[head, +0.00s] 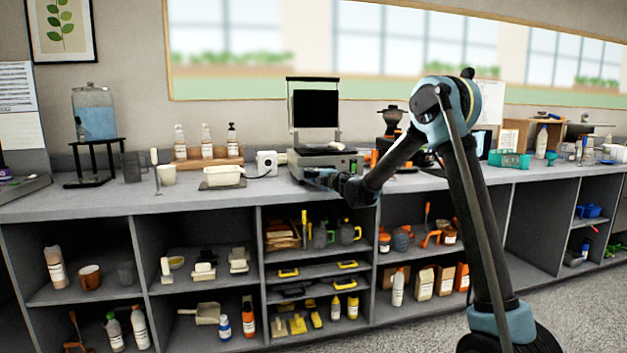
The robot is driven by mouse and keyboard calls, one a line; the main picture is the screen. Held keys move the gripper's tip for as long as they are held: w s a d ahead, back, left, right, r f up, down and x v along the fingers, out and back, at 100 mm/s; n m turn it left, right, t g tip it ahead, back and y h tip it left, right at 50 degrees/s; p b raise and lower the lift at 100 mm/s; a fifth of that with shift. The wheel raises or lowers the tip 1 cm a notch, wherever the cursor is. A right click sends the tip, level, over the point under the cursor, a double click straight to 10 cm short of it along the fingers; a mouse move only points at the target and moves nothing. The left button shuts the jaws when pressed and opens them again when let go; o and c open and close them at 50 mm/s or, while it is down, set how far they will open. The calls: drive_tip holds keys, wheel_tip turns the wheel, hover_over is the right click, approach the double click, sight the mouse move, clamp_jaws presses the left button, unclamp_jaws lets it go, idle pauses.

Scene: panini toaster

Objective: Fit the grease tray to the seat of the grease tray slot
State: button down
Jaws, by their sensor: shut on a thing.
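The panini toaster (345,161) stands on the counter with its lid (315,85) raised upright. My gripper (311,175) is at the toaster's front left, low by its base, with my arm reaching in from the right. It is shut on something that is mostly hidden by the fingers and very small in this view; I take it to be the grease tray. The grease tray slot and its seat are hidden behind my gripper. I cannot tell whether the tray touches the slot.
A white dish (222,175) and a white box-shaped device (267,163) stand left of the toaster. A dark grinder (391,120) is to its right, behind my arm. Shelves below the counter (100,199) hold bottles and tools. The counter's front edge runs just below my gripper.

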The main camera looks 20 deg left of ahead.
drive_tip(key=shift+w+a, duration=0.15)
drive_tip(key=shift+w, duration=0.05)
drive_tip(key=shift+w+a, duration=0.2)
drive_tip(key=shift+w, duration=0.1)
drive_tip(key=shift+w+a, duration=0.2)
drive_tip(key=shift+w, duration=0.25)
drive_tip(key=c, duration=1.2)
unclamp_jaws()
drive_tip(key=shift+v, duration=1.5)
drive_tip(key=shift+s, duration=0.1)
drive_tip(key=v, duration=1.2)
